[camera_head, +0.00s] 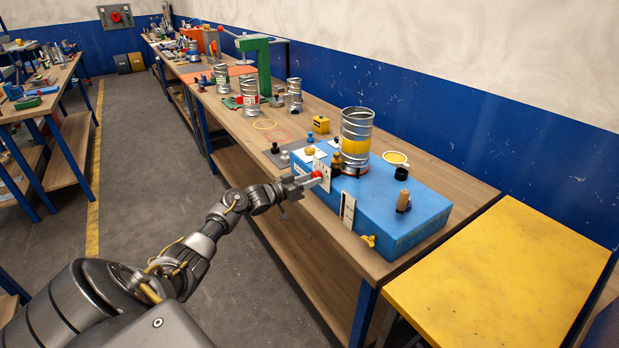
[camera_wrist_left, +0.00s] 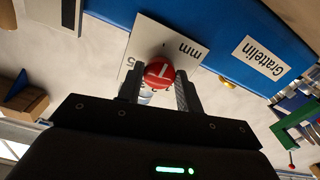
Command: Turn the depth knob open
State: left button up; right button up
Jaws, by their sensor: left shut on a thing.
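The depth knob (camera_wrist_left: 158,72) is round and red with a white line across its face. It sits in front of a white scale plate (camera_wrist_left: 178,42) marked "mm" on the side of the blue machine (camera_head: 405,222). In the head view the knob (camera_head: 317,174) shows as a small red spot at the machine's left side. My left gripper (camera_wrist_left: 158,92) has its two fingers on either side of the knob and is shut on it. The left gripper (camera_head: 308,181) partly hides the plate in the head view. My right gripper is not in view.
A metal spiral duct (camera_head: 357,132) with a yellow band stands on the machine. A wooden-handled peg (camera_head: 403,200) and a black knob (camera_head: 401,174) are on its top. A yellow table (camera_head: 510,275) adjoins at the right. The aisle floor (camera_head: 150,150) is clear.

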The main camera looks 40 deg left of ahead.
pick_arm(q)
jog(key=shift+f+n, duration=0.1)
jog(key=shift+n, duration=0.4)
jog(key=o, duration=1)
jog(key=shift+s, duration=0.1)
jog(key=shift+b+v, duration=0.95)
jog(key=shift+v, duration=4.45)
